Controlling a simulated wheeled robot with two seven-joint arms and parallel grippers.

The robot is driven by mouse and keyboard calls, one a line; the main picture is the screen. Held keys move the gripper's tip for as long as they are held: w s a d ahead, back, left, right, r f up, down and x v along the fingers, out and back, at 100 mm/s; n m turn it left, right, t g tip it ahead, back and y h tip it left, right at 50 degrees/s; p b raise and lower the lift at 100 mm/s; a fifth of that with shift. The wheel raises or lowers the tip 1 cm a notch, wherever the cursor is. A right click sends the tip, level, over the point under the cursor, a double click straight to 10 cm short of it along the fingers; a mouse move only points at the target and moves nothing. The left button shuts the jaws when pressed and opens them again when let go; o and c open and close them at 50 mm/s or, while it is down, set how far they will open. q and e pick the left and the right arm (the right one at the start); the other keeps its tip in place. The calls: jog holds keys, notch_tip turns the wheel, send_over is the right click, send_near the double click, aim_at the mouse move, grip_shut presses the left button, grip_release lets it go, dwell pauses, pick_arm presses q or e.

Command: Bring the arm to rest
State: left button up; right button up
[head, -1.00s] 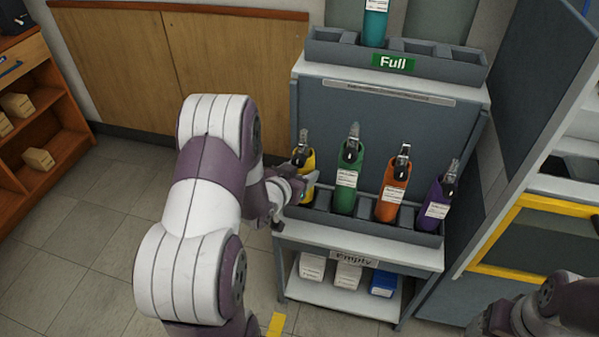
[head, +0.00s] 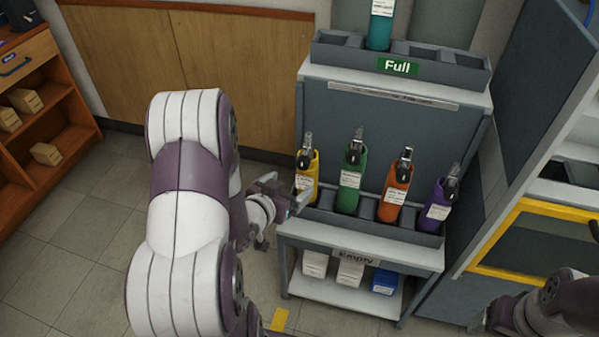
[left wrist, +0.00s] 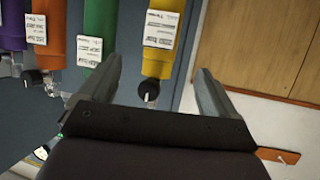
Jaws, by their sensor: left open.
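My left gripper (head: 285,196) is open and empty, just left of the yellow cylinder (head: 306,178) in the head view. That cylinder stands in the leftmost part of the lower rack, marked Empty. In the left wrist view the two open fingers (left wrist: 161,88) show, with the yellow cylinder (left wrist: 160,55) beyond and between them, apart from both as far as I can tell. My left arm (head: 185,215) is bent and stands left of the rack. Only part of my right arm (head: 545,308) shows at the lower right; its gripper is out of view.
The lower rack (head: 372,222) also holds green (head: 350,185), orange (head: 396,193) and purple (head: 436,210) cylinders. A teal cylinder (head: 380,28) stands in the upper rack marked Full. Boxes lie on the shelf below. A yellow-framed cabinet (head: 540,205) is at right. Floor at left is clear.

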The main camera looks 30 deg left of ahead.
pick_arm(q)
jog(key=v, duration=0.4)
dwell(0.3)
jog(key=s+a+f+n+g+y, duration=0.1)
jog(key=s+a+f+n+g, duration=0.1)
jog(key=s+f+g, duration=0.55)
jog(key=d+r+m+g+h, duration=0.1)
jog(key=d+r+g, duration=0.1)
jog(key=d+r, duration=0.4)
jog(key=d+r+m+g, duration=0.2)
jog(key=d+r+g, duration=0.15)
jog(key=d, duration=0.45)
notch_tip(320, 180, up, 26)
jog(key=p, duration=2.6)
jog(key=shift+s+n+t, duration=0.3)
jog(key=shift+s+t, duration=0.05)
jog(key=shift+t, duration=0.05)
jog(key=shift+a, duration=0.1)
